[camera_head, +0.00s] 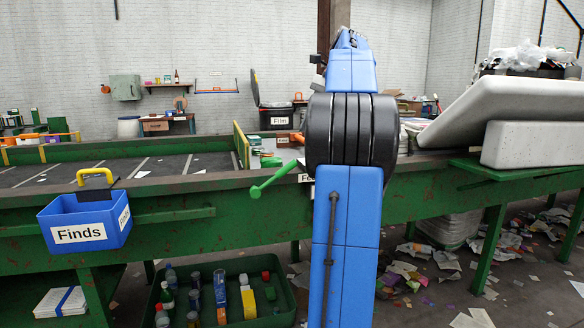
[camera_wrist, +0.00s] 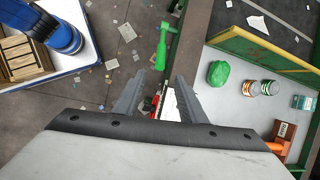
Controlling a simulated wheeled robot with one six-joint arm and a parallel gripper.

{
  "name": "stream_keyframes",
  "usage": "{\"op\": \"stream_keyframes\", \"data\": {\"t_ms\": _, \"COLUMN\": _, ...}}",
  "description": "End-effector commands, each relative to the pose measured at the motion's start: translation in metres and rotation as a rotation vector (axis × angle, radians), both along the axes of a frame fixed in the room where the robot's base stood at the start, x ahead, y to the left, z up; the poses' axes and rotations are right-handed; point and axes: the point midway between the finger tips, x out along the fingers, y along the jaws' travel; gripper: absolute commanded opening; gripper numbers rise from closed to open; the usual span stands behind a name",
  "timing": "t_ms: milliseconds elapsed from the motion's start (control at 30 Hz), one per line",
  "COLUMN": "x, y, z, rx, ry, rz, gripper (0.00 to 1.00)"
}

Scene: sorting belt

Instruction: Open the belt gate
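The belt gate appears to be the green board with a yellow top edge (camera_head: 241,145) standing upright across the belt. In the wrist view it shows as the yellow-edged green board (camera_wrist: 262,52). A green lever with a round knob (camera_head: 272,181) sticks out from the belt's front side, tilted down to the left. It also shows in the wrist view (camera_wrist: 163,46), ahead of the fingertips. My gripper (camera_wrist: 159,76) is open and empty, its two fingers apart, with a gap to the lever. In the head view my arm hides the gripper.
A blue Finds bin (camera_head: 85,225) hangs on the belt's front left. A green crate of bottles (camera_head: 220,291) stands on the floor below. Papers litter the floor at right.

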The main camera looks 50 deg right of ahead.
Motion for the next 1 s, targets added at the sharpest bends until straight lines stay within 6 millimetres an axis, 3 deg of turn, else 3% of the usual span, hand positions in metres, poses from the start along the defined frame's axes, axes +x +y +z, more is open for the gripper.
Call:
{"op": "stream_keyframes", "data": {"t_ms": 600, "x": 0.033, "y": 0.032, "z": -0.100, "rx": 0.001, "ry": 0.000, "rz": 0.001, "gripper": 0.37}}
{"op": "stream_keyframes", "data": {"t_ms": 800, "x": 0.040, "y": 0.038, "z": -0.121, "rx": 0.001, "ry": 0.000, "rz": 0.002, "gripper": 0.37}}
{"op": "stream_keyframes", "data": {"t_ms": 1000, "x": 0.042, "y": 0.041, "z": -0.129, "rx": 0.000, "ry": 0.000, "rz": 0.001, "gripper": 0.37}}
